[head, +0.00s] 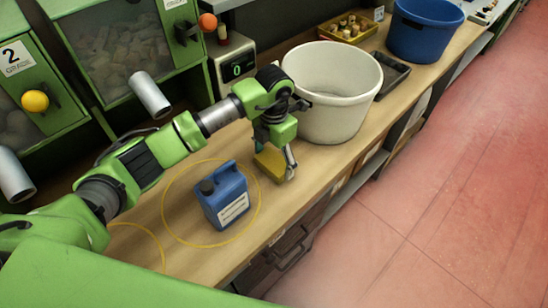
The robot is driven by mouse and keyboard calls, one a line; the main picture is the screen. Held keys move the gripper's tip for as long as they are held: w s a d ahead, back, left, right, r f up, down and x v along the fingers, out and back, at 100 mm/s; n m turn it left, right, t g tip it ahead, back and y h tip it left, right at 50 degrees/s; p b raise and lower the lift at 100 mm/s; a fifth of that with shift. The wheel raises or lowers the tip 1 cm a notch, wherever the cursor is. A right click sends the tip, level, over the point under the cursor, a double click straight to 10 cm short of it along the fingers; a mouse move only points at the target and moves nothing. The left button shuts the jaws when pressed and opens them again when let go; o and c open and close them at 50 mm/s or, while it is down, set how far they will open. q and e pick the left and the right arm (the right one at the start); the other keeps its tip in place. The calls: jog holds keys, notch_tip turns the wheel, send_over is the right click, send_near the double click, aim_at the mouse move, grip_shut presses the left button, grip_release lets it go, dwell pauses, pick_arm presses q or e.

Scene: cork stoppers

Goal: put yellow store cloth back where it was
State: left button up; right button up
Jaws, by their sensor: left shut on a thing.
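My left gripper (272,152) hangs over the wooden bench, in front of the white tub. It is shut on a yellow cloth (270,164), a small folded-looking piece that shows below and between its fingers. The cloth is close to the bench top; I cannot tell whether it touches it. A blue jug (223,196) with a dark cap and a white label stands to the left of the gripper, inside a thin yellow ring marked on the bench. My right gripper is not in view.
A large white tub (331,105) stands right behind the gripper. A blue tub (424,35), a dark tray (388,75) and a yellow tray of corks (346,30) are farther back. A second yellow ring (160,246) lies front left. Green machines line the back.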

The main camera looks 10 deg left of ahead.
aim_at(274, 161)
pick_arm(q)
jog(key=shift+f, duration=0.3)
jog(key=shift+f, duration=0.1)
jog(key=o, duration=1)
jog(key=shift+r, duration=0.3)
notch_tip(274, 161, up, 12)
jog(key=b, duration=0.3)
jog(key=shift+f+b, duration=0.15)
jog(key=shift+b, duration=0.15)
